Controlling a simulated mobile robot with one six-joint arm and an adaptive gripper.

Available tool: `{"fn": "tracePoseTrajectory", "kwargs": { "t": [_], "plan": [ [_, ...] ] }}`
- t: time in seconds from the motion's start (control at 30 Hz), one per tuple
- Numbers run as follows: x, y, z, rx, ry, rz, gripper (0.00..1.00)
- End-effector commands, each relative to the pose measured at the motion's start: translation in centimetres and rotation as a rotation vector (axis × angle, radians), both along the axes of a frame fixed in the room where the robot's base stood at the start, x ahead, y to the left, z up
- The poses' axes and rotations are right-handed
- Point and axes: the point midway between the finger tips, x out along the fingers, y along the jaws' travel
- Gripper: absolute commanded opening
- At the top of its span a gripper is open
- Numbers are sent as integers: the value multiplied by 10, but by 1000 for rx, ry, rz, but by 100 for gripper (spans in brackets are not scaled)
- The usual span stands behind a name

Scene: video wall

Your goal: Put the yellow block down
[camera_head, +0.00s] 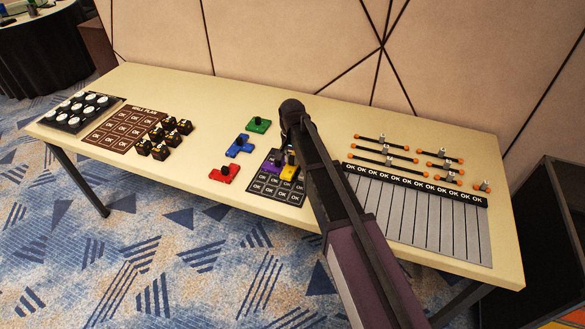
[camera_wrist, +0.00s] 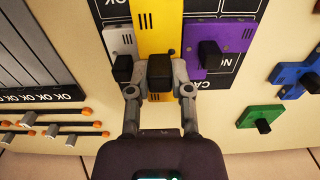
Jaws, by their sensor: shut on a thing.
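The yellow block (camera_head: 288,174) is at the dark board with OK cells (camera_head: 283,192), near the middle of the table. In the wrist view the yellow block (camera_wrist: 158,30) is a long piece with a black knob, and my gripper (camera_wrist: 159,82) is shut on that knob. A purple block (camera_wrist: 232,38) with its own knob lies on the board to its right, and a white block (camera_wrist: 117,42) to its left. I cannot tell whether the yellow block touches the board or hangs just above it. My arm hides part of the board in the head view.
Green (camera_head: 259,125), blue (camera_head: 238,146) and red (camera_head: 224,174) blocks lie loose left of the board. Rods with orange ends (camera_head: 390,147) and a slotted rack (camera_head: 415,210) are to the right. A brown board (camera_head: 121,128) and black pieces are further left.

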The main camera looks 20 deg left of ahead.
Motion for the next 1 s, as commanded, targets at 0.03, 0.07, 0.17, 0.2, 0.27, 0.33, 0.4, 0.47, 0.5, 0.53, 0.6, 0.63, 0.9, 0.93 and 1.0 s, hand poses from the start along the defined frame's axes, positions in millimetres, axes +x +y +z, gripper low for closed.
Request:
{"fn": "tracePoseTrajectory", "kwargs": {
  "t": [0.03,0.07,0.17,0.2,0.27,0.33,0.4,0.47,0.5,0.53,0.6,0.63,0.9,0.93,1.0],
  "plan": [
    [0,0,0,0,0,0,0],
    [0,0,0,0,0,0,0],
    [0,0,0,0,0,0,0],
    [0,0,0,0,0,0,0],
    [0,0,-2,0,0,0,0],
    [0,0,-6,0,0,0,0],
    [0,0,-10,0,0,0,0],
    [0,0,-15,0,0,0,0],
    [0,0,-19,0,0,0,0],
    [0,0,-22,0,0,0,0],
    [0,0,-27,0,0,0,0],
    [0,0,-30,0,0,0,0],
    [0,0,-38,0,0,0,0],
    [0,0,-38,0,0,0,0],
    [0,0,-37,0,0,0,0]
  ]
}}
